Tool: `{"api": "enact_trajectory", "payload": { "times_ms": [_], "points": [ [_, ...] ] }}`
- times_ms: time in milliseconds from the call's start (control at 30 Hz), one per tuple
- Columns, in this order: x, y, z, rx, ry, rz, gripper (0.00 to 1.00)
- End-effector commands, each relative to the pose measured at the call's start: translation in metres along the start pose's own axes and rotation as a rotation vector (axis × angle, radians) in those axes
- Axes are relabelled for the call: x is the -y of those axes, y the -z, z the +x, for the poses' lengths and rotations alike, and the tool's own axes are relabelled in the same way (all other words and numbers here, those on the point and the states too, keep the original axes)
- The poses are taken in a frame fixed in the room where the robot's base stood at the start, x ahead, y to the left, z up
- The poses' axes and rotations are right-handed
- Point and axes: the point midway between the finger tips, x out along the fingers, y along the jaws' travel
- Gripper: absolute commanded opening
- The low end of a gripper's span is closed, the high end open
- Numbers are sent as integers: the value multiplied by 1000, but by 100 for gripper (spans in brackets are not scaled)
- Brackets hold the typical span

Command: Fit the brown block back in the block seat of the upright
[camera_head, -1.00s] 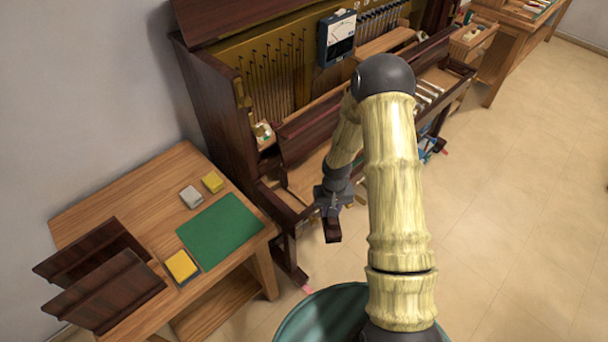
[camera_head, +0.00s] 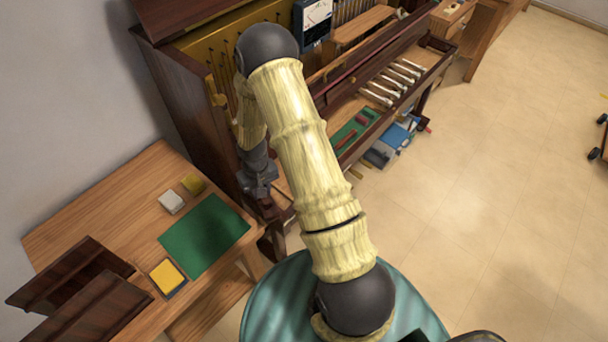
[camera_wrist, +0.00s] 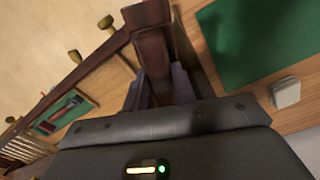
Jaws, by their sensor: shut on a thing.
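The brown block (camera_wrist: 153,55) is between the two fingers of my gripper (camera_wrist: 157,88) in the wrist view, and the gripper is shut on it. Its far end overlaps dark wood of the same colour, so I cannot tell whether it touches. In the head view my gripper (camera_head: 262,190) is at the left front end of the upright (camera_head: 180,95), beside the table. The block is mostly hidden there by the gripper and arm. I cannot make out the block seat clearly in either view.
A wooden table (camera_head: 110,185) at the left holds a green mat (camera_head: 205,236), a yellow block (camera_head: 168,277), a pale block (camera_head: 172,202) and dark panels (camera_head: 85,300). The upright's dark front rail (camera_wrist: 75,78) runs past the gripper. Several keys (camera_head: 395,80) lie farther right.

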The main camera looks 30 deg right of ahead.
Motion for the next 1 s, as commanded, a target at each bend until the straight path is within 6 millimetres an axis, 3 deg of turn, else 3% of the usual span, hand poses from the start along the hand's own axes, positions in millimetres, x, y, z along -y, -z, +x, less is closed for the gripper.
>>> {"api": "enact_trajectory", "payload": {
  "times_ms": [367,467,800,1000],
  "points": [
    [-4,0,0,-1,0,-12,0],
    [-21,-2,0,-1,1,-41,0],
    [-126,-31,-8,-1,1,-268,0],
    [-154,-44,-12,0,1,-346,0]
  ]
}}
